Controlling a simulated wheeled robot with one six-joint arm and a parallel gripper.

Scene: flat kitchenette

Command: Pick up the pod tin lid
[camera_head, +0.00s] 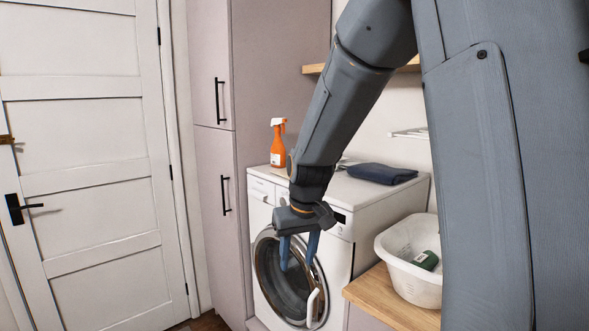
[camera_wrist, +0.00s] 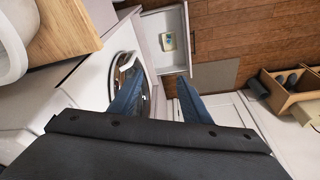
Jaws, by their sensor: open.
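I cannot make out the pod tin lid for certain in either view. A small pale item with a yellowish and teal part (camera_wrist: 168,41) lies inside an open white drawer or tray-like box (camera_wrist: 146,22) in the wrist view; it is too small to identify. My gripper (camera_head: 297,265) is in front of the washing machine's round door in the head view, its two blue fingers apart with nothing between them. The fingers also show in the wrist view (camera_wrist: 160,78), pointing towards the drawer and floor, apart from the small item.
The washing machine (camera_head: 387,211) carries an orange spray bottle (camera_head: 278,143) and folded dark cloth (camera_head: 380,173). Right of it, a white basket (camera_head: 408,283) holding a dark green item (camera_head: 426,260) stands on a wooden counter (camera_head: 375,294). Brown floor (camera_wrist: 225,45) is open beyond the drawer.

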